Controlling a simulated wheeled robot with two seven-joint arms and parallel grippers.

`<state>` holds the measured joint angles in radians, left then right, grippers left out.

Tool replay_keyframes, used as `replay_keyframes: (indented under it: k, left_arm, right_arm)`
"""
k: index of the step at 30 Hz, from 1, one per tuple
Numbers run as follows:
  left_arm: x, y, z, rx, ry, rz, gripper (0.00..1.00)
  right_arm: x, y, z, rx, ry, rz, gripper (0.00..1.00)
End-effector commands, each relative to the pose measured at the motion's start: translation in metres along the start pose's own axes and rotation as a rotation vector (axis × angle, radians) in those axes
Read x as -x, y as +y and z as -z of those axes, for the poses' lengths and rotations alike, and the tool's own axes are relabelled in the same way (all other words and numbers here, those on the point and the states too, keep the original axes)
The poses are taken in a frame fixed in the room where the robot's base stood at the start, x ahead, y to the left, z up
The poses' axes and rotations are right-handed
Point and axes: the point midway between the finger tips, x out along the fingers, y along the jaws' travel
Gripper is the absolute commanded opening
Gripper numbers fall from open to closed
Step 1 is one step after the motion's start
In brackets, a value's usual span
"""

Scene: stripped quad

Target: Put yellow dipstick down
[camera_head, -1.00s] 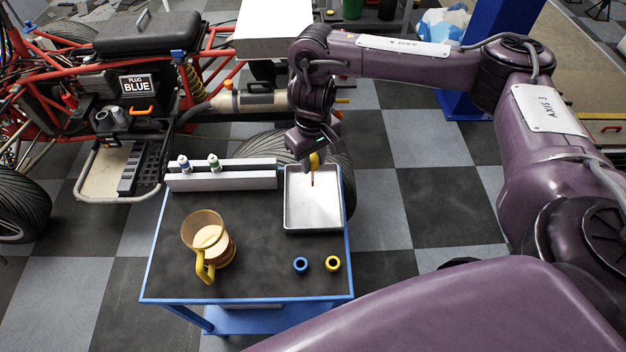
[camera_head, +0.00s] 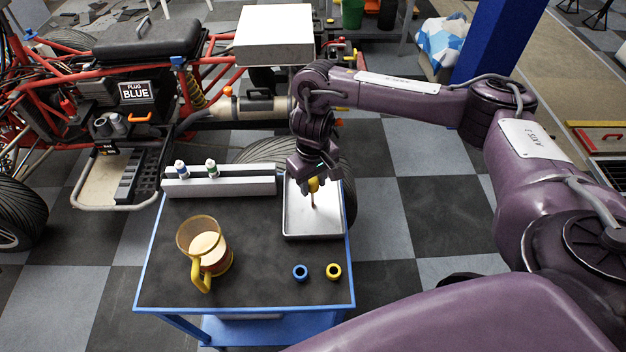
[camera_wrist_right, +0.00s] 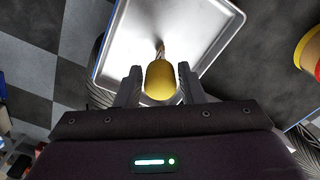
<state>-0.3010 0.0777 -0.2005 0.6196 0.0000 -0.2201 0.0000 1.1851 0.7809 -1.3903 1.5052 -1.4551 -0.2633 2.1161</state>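The yellow dipstick shows in the head view as a yellow handle (camera_head: 314,185) with a thin brownish shaft pointing down, roughly upright over the metal tray (camera_head: 290,228). Its lower end looks at or close to the tray floor; contact is unclear. My right gripper (camera_head: 314,176) is just above the handle. In the right wrist view the handle (camera_wrist_right: 161,82) lies between the two fingers (camera_wrist_right: 160,78), with a narrow gap seeming to show on each side. The fingers look parted from it. My left gripper is not in view.
The blue-edged cart (camera_head: 160,285) also carries an amber jug (camera_head: 203,245), a blue ring (camera_head: 300,272), a yellow ring (camera_head: 333,271) and a pale rack (camera_head: 235,187) with two small bottles. A red-framed vehicle (camera_head: 60,120) stands behind. The cart top between jug and tray is clear.

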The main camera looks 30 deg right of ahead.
Motion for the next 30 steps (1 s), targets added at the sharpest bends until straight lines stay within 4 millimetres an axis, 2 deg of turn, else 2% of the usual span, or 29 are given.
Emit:
replay_keyframes:
  k: [1, 3, 13, 17, 24, 30]
  left_arm:
    - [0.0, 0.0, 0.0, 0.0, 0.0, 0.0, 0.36]
    - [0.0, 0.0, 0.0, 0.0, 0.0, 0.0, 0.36]
    - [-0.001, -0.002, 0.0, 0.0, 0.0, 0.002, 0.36]
    - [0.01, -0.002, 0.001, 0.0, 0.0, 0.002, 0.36]
    - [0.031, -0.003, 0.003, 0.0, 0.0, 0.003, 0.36]
    - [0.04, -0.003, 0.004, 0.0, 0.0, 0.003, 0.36]
  right_arm:
    - [0.0, 0.0, 0.0, 0.0, 0.0, 0.0, 0.42]
    - [0.0, 0.0, 0.0, 0.0, 0.0, 0.0, 0.5]
    - [0.004, 0.0, 0.001, 0.001, 0.003, -0.001, 0.5]
    - [0.025, 0.0, 0.002, 0.002, 0.005, -0.001, 0.5]
    - [0.078, 0.001, 0.002, 0.002, 0.007, -0.003, 0.5]
    - [0.11, 0.0, 0.001, 0.001, 0.004, -0.002, 0.5]
